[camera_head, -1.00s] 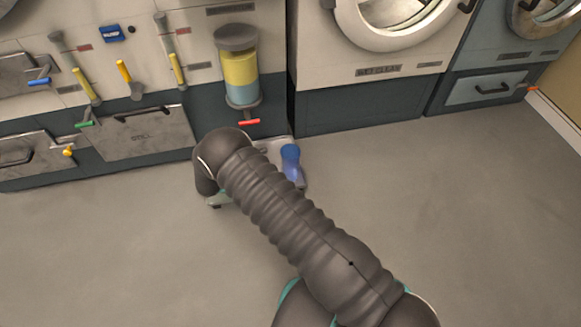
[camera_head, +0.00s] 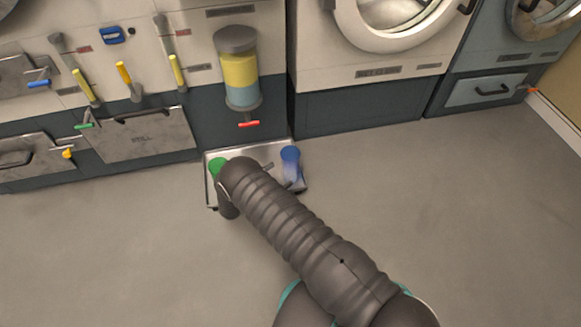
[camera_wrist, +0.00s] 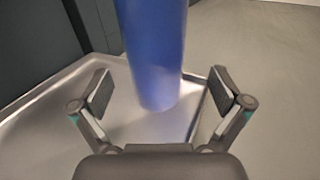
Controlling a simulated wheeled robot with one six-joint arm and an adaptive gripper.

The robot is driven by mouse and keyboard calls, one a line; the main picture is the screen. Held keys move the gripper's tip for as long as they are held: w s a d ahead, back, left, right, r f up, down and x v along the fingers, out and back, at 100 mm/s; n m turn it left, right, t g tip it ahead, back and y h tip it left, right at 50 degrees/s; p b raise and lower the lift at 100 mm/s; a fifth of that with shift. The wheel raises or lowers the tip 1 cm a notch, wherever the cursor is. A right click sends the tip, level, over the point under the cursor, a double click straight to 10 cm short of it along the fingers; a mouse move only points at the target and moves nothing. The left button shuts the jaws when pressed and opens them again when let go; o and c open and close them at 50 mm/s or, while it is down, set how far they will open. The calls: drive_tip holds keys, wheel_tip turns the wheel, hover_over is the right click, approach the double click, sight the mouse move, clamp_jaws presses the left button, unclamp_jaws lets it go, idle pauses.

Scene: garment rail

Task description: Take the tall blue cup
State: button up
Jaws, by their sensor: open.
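The tall blue cup (camera_head: 290,158) stands upright at the right end of a metal tray on the floor. In the wrist view the blue cup (camera_wrist: 154,50) rises between and beyond the two fingers, with its top cut off by the frame. My gripper (camera_wrist: 158,88) is open, one finger on each side of the cup, and nothing is held. In the head view my arm hides most of the gripper.
The metal tray (camera_head: 246,153) has a raised rim. A green cup (camera_head: 217,165) stands at its left end, partly behind my arm. A dispenser (camera_head: 238,68) with a red handle hangs on the machine front above. Floor to the right is clear.

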sight(291, 166)
drive_tip(key=shift+x, duration=2.85)
drive_tip(key=shift+w+a, duration=0.1)
drive_tip(key=shift+a, duration=0.1)
drive_tip(key=c, duration=1.2)
